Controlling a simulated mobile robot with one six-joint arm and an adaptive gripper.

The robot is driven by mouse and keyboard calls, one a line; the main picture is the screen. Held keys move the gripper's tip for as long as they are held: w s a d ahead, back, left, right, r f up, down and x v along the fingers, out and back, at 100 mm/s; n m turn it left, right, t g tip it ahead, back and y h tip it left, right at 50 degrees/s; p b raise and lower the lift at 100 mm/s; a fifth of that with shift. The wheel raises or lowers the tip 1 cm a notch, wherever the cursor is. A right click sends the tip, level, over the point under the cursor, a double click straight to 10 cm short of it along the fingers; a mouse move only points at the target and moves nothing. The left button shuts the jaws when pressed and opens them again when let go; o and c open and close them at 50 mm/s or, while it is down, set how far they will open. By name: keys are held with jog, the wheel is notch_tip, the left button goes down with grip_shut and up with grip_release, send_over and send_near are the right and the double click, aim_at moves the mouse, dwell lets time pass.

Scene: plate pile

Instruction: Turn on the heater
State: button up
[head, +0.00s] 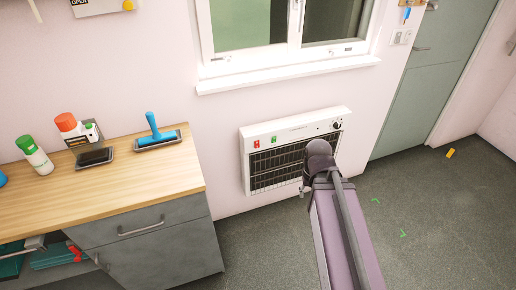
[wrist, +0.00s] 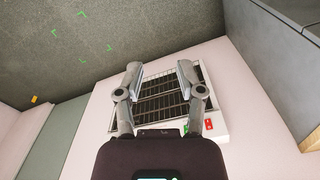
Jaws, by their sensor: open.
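The heater (head: 270,165) is a white wall unit with a dark grille, mounted low under the window. Its top panel has a red switch (head: 257,143) and a green switch (head: 273,139) at the left and a dark knob (head: 337,125) at the right. My arm covers the lower right of the heater in the head view. In the wrist view my gripper (wrist: 160,78) is open and empty, with its fingers in front of the heater's grille (wrist: 160,103). The red switch (wrist: 209,125) and green switch (wrist: 195,127) show right of the gripper's base. Contact with the heater cannot be told.
A wooden counter (head: 160,180) with grey drawers stands left of the heater, bearing bottles (head: 35,158) and a blue-handled tool (head: 155,130). A grey-green door (head: 425,80) is at the right. The floor right of the heater is open, with a small yellow object (head: 450,153) by the wall.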

jog(key=shift+w+a+f, duration=0.15)
jog(key=shift+w+f, duration=0.1)
jog(key=shift+f, duration=0.05)
jog(key=c, duration=0.3)
jog(key=w+a+f+m+t+b, duration=0.1)
jog(key=b, duration=0.1)
jog(key=w+a+f+m+y+b, duration=0.1)
jog(key=w+f+b, duration=0.1)
jog(key=w+a+f+m+t+y+b, duration=0.1)
jog(key=w+a+f+b, duration=0.1)
jog(key=shift+w+m+t, duration=0.15)
jog(key=shift+m+t, duration=0.15)
jog(key=shift+m, duration=0.1)
grip_shut()
jog(key=w+a+f+m+t+y+b, duration=0.1)
jog(key=w+a+f+m+t+b, duration=0.1)
jog(key=w+m+b, duration=0.5)
jog(key=w+a+f+m+t+y+b, duration=0.1)
jog(key=w+f+m+t+b, duration=0.4)
jog(key=m+b, duration=0.6)
jog(key=w+a+f+m+t+y+b, duration=0.1)
jog(key=w+a+f+m+t+b, duration=0.2)
jog(key=w+m+t+b, duration=0.3)
jog(key=shift+w+a+f+m+y+b, duration=0.35)
jog(key=shift+w+f+m+b, duration=0.2)
jog(key=shift+w+m+b, duration=1.15)
jog(key=shift+s+m+p, duration=0.3)
